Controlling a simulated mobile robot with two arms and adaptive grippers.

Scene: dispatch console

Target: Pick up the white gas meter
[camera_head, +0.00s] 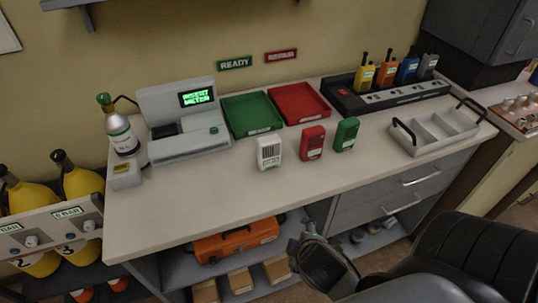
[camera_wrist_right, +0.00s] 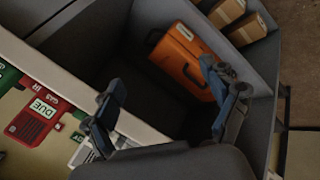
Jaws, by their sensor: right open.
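The white gas meter (camera_head: 269,152) stands upright on the console top, in front of the green tray and left of the red meter. In the right wrist view a white piece with dark marks (camera_wrist_right: 82,153), probably this meter, shows at the lower left, partly hidden by a finger. My right gripper (camera_wrist_right: 163,90) is open and empty, its fingers spread beside the counter's front edge, over the shelf space. In the head view my right arm is in front of the counter, apart from the meter. My left gripper is not in view.
A red meter (camera_head: 312,143) and a green meter (camera_head: 346,134) stand right of the white one. Behind are a green tray (camera_head: 252,114), a red tray (camera_head: 299,103) and a test console (camera_head: 187,143). A grey handled tray (camera_head: 437,133) is at right. The front counter is clear. An orange case (camera_head: 236,242) lies below.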

